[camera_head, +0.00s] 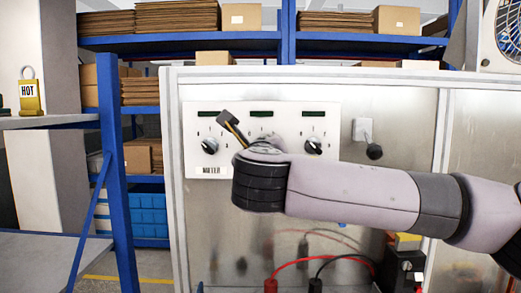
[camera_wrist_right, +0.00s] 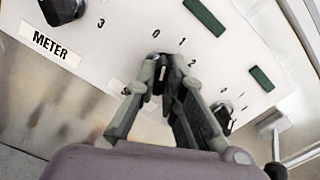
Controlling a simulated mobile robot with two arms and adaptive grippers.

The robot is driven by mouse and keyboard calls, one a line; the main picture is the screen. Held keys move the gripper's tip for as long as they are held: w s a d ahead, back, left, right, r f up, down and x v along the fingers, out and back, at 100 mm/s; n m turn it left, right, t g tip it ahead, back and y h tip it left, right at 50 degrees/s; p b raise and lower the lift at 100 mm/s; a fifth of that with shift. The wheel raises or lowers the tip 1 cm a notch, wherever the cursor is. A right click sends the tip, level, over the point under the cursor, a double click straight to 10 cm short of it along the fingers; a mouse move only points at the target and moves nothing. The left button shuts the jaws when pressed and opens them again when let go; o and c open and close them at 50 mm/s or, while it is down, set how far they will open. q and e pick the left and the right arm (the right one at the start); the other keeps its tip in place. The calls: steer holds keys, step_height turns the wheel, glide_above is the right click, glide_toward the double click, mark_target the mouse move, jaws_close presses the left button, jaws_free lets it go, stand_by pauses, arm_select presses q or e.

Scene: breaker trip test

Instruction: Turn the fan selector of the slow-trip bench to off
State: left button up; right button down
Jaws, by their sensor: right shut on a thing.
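A white panel (camera_head: 190,120) carries a row of dial knobs under small dark displays. The left knob (camera_head: 209,145) sits above a METER label (camera_head: 210,170), and the right knob (camera_head: 313,146) is clear. The middle knob is hidden behind my right gripper (camera_head: 237,130) in the head view. In the right wrist view, my right gripper (camera_wrist_right: 161,62) is shut on that middle knob (camera_wrist_right: 159,78), with the numbers 0, 1 and 2 printed around it. Its pointer direction is not clear. No fan wording is readable. My left gripper is not in view.
Red (camera_head: 270,285) and black (camera_head: 315,285) leads run below my arm. A yellow HOT padlock (camera_head: 29,95) stands at the left. Part of a fan (camera_head: 509,28) shows at upper right.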

steer(key=shift+n, duration=1)
steer(key=shift+n, duration=0.4)
steer(key=c, duration=1.6)
jaws_free()
